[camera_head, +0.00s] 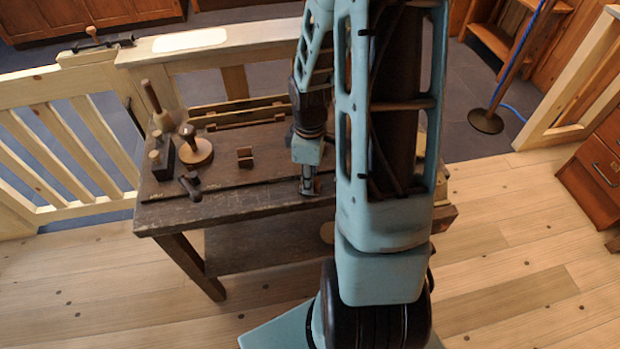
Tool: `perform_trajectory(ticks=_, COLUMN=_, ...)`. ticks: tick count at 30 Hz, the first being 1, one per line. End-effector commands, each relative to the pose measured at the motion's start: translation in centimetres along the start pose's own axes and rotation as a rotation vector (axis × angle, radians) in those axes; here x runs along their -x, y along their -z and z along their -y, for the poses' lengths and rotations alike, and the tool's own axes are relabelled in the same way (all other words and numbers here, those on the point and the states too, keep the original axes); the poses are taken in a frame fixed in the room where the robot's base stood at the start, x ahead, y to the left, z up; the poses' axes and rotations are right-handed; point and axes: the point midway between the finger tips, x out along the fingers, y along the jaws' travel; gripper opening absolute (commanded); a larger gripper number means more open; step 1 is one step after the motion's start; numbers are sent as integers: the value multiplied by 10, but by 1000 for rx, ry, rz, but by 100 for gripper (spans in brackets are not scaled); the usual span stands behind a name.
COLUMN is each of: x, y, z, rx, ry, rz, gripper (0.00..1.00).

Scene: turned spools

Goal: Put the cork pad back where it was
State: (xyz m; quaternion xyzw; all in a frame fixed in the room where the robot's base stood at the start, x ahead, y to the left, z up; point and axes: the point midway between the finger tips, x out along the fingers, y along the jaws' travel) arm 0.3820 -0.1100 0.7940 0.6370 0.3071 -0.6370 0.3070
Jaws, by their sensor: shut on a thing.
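My gripper (308,186) points down at the workbench top (235,203), near the middle of its front half. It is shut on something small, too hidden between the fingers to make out. I cannot pick out the cork pad for certain; it may be what the fingers hold, or it may be behind my arm. My arm covers the right part of the bench.
On the bench's left stand a wooden mallet (160,112), a round wooden piece with a knob (196,151), a dark block (160,163) and a dark tool (190,186). Small reddish-brown blocks (245,157) lie left of my gripper. A pale railing (228,45) runs behind.

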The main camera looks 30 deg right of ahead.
Motion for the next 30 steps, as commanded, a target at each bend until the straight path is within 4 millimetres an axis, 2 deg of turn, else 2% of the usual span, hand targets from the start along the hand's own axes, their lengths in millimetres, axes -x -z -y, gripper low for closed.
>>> perform_trajectory(ticks=5, x=-4, y=0, z=0, rx=0, ry=1, rz=0, gripper=1)
perform_trajectory(ticks=6, x=-3, y=0, z=0, rx=0, ry=0, rz=0, gripper=26)
perform_trajectory(ticks=8, x=-3, y=0, z=0, rx=0, ry=0, rz=0, gripper=31)
perform_trajectory(ticks=16, x=-2, y=0, z=0, rx=0, ry=1, rz=0, gripper=31)
perform_trajectory(ticks=20, x=6, y=0, z=0, rx=0, ry=-1, rz=0, gripper=31)
perform_trajectory(ticks=23, x=22, y=0, z=-1, rx=-1, ry=-4, rz=-1, gripper=31)
perform_trajectory(ticks=30, x=74, y=0, z=-1, rx=-2, ry=-5, rz=-1, gripper=31)
